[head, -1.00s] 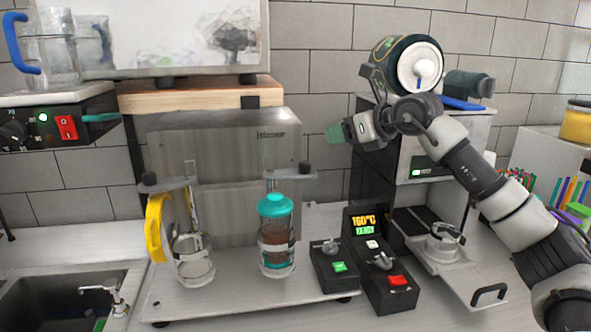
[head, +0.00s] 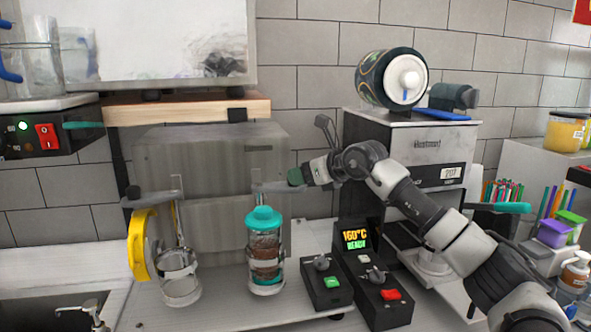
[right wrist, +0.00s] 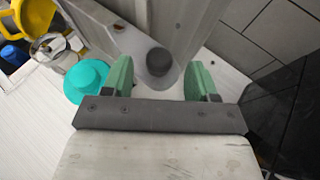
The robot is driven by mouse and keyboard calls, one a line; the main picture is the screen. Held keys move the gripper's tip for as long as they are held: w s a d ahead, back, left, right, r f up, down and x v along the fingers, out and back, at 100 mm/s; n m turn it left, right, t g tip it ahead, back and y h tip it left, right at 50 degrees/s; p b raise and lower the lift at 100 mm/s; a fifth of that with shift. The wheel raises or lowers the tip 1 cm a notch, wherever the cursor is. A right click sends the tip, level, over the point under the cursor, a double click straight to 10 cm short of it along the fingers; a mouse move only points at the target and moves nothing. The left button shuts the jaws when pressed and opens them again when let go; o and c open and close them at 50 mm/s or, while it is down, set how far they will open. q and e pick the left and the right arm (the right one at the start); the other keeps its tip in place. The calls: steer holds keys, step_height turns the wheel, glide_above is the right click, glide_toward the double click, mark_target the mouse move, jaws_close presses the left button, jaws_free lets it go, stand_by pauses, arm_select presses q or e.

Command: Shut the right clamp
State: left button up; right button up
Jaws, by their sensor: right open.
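The right clamp's grey lever arm (head: 270,187) sits above a teal-lidded container (head: 265,250) that stands in the right holder. In the right wrist view the lever's dark round knob (right wrist: 158,60) lies between the two green fingers of my right gripper (right wrist: 158,80). The fingers are apart, with gaps on both sides of the knob. In the head view my right gripper (head: 297,176) is at the lever's right end and hides the knob. My left gripper is not in view.
The left clamp (head: 150,198) stands over a clear cup (head: 179,280) beside a yellow handle (head: 142,245). Control boxes with a green button (head: 331,282) and red button (head: 391,294) stand to the right. The sealing machine (head: 425,145) is behind my right arm.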

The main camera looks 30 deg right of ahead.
mark_target(279, 184)
steer(key=shift+p+x, duration=0.4)
steer(key=shift+x, duration=1.25)
steer(key=shift+s, duration=0.1)
jaws_close()
